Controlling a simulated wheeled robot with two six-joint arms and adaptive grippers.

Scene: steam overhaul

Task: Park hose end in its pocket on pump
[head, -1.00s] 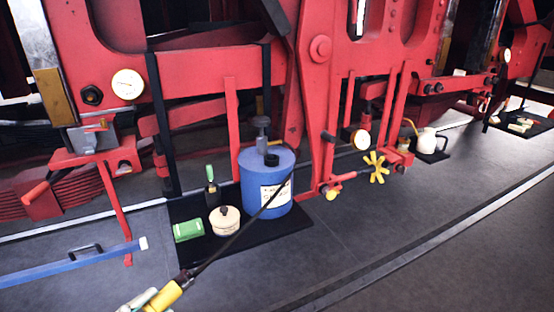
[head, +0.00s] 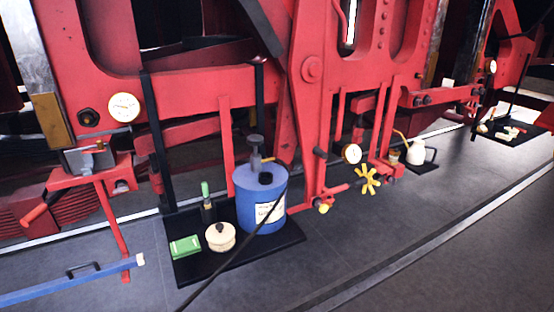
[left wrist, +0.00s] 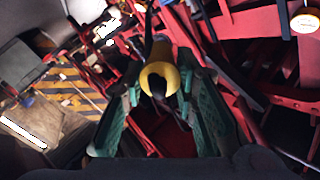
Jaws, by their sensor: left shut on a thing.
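The pump (head: 250,207) is a blue cylinder with a grey T-shaped handle on top, upright on a black mat (head: 200,272) in the head view. A thin black hose (head: 225,265) runs from the pump's right side down past the picture's bottom edge. In the left wrist view my left gripper (left wrist: 160,82) has green fingers shut on the yellow hose end (left wrist: 159,72). The head view shows neither this gripper nor the hose end. My right gripper is not in view.
A green-handled tool (head: 207,203), a cream lidded pot (head: 220,237) and a green box (head: 185,246) stand left of the pump. Red engine frame (head: 315,120) rises close behind. A blue bar (head: 70,283) lies at left. Floor at the right front is clear.

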